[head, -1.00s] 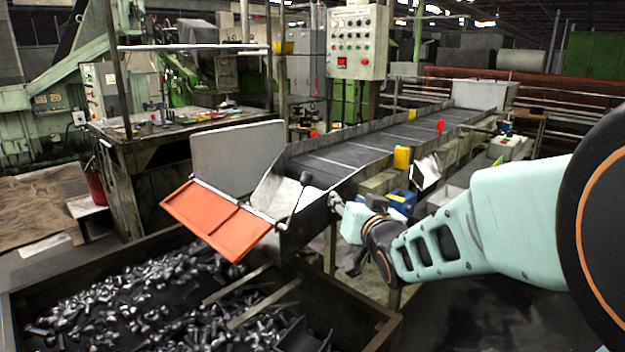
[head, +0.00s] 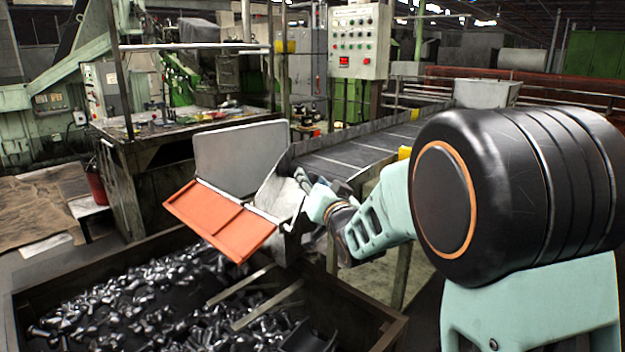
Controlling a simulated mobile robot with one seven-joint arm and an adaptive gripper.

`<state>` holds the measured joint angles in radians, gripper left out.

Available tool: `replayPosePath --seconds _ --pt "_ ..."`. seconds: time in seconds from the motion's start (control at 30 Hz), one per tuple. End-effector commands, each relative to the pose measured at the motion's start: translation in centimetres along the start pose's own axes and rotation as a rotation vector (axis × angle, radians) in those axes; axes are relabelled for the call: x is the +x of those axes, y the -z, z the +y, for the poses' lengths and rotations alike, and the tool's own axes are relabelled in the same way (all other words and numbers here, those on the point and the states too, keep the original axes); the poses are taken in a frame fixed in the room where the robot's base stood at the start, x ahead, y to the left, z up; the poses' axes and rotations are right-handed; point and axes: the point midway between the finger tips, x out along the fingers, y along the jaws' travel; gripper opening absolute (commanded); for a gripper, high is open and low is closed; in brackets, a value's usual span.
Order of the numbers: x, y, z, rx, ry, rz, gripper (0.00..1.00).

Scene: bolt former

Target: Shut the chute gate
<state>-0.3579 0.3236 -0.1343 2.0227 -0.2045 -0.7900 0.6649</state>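The chute gate (head: 220,220) is an orange two-panel flap at the lower end of the grey chute (head: 278,197). It slopes outward and down over the bolt bin, away from the chute mouth. My gripper (head: 304,182) is at the right side of the chute's lower end, where its tip overlaps the chute wall in the picture. The dark-knobbed lever seen there earlier is now hidden behind my gripper. The fingers are small and partly covered, so I cannot tell whether they hold anything or touch the lever.
A large bin (head: 375,335) holding many loose metal bolts stands below the gate. The conveyor (head: 350,160) runs back to the right, partly hidden by my arm. A control panel (head: 357,42) stands behind it, and a workbench (head: 160,165) stands at left.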

Motion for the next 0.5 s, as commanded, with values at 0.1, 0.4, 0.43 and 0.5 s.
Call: replayPosePath --seconds 0.1,0.4,0.43,0.5 --pt "0.79 -0.03 0.05 -0.001 -0.001 -0.001 0.37" --pt "1.07 0.01 0.05 -0.001 -0.001 0.0 0.37" --pt "1.07 0.01 0.05 -0.001 -0.001 0.0 0.37" --pt "1.06 0.01 0.04 -0.001 -0.001 0.0 0.3"
